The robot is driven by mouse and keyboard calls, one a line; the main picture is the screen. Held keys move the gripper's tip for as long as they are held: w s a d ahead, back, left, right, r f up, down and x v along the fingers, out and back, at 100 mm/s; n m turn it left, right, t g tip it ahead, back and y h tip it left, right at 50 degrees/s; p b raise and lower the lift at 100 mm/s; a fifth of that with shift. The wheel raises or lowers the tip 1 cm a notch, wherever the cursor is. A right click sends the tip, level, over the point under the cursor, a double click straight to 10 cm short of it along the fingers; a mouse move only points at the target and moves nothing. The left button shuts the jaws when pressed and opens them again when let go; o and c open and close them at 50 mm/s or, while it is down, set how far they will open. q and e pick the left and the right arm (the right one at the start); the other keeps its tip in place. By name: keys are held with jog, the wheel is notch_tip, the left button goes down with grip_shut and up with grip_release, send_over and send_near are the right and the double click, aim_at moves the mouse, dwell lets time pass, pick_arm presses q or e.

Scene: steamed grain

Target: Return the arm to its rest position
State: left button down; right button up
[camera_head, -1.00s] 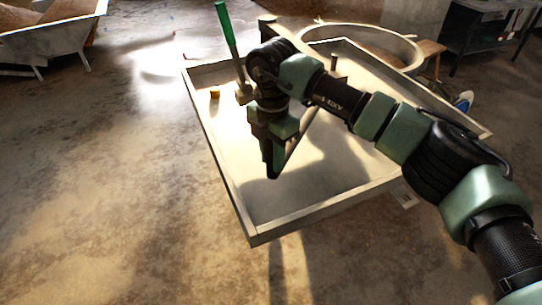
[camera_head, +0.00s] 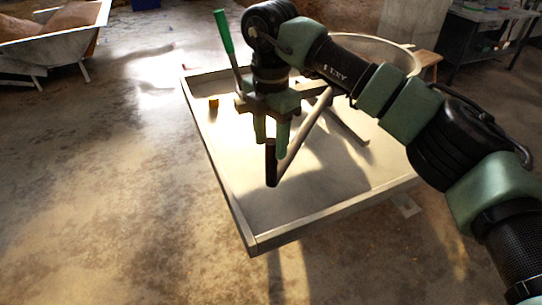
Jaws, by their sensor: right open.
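My right arm comes in from the right edge and reaches over a shallow pale tray (camera_head: 225,190). My right gripper (camera_head: 271,142) points down above the tray, with its two green fingers apart. A dark-ended bar (camera_head: 271,168) shows just below the fingertips, with a lighter rod slanting up to the right. I cannot tell whether the fingers touch it. My left gripper is not in view.
A green-handled tool (camera_head: 224,32) stands tilted at the tray's left side, close behind my gripper. A small yellow-brown piece (camera_head: 213,102) is near the left rim. A round hoop (camera_head: 400,52) is behind the arm. A wheelbarrow (camera_head: 45,45) stands far left. The left floor is clear.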

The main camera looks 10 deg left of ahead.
jog(key=shift+r, duration=0.55)
jog(key=shift+r, duration=0.1)
